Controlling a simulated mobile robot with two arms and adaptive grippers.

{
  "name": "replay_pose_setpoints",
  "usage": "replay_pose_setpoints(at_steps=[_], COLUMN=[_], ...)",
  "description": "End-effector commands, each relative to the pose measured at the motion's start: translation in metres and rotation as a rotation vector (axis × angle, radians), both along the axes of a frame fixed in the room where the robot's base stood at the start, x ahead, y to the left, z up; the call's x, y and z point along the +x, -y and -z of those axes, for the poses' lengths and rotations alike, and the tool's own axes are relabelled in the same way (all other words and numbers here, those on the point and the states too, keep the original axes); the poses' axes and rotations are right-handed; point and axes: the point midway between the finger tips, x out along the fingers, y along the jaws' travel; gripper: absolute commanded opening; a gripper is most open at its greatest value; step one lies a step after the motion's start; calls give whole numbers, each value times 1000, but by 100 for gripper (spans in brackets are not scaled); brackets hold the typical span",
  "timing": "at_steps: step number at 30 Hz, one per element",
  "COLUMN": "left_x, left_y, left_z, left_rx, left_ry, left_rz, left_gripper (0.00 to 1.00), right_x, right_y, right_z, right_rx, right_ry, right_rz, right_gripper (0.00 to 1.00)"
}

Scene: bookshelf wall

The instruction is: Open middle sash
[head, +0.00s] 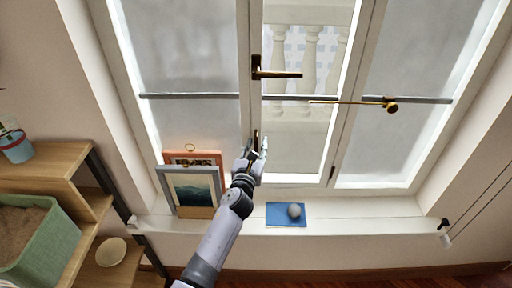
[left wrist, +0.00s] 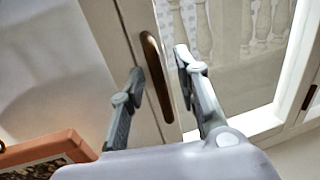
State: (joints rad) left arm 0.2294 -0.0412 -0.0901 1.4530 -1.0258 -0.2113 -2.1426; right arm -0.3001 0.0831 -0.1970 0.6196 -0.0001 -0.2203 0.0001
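The middle sash (head: 297,182) is a white-framed pane with a balustrade visible through it. It looks in line with the side sashes; I cannot tell whether it is slightly ajar. A brass lever handle (head: 277,74) on its left stile lies horizontal. Lower on that stile is an upright bronze pull (head: 256,138), which also shows in the left wrist view (left wrist: 157,78). My left gripper (head: 257,148) is open at this pull. In the left wrist view the fingers (left wrist: 159,64) are on either side of it, with visible gaps. My right gripper is not in view.
Two picture frames (head: 193,190) stand on the sill left of my left gripper. A blue mat (head: 275,216) with a grey rounded object (head: 294,211) lies to its right. A brass rod with a knob (head: 391,106) crosses the window. A wooden shelf (head: 45,160) stands left.

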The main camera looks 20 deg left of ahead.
Motion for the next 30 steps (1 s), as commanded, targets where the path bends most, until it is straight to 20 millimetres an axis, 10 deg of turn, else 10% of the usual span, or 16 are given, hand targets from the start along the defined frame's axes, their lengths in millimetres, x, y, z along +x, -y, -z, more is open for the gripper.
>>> replay_pose_setpoints(at_steps=[17,30], left_x=[-1,-1], left_y=[0,0], left_z=[0,0], left_rx=[0,0], left_ry=[0,0], left_rz=[0,0], left_gripper=[0,0], right_x=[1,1], right_y=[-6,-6], right_z=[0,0], right_rx=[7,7], right_ry=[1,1], right_rz=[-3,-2], right_gripper=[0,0])
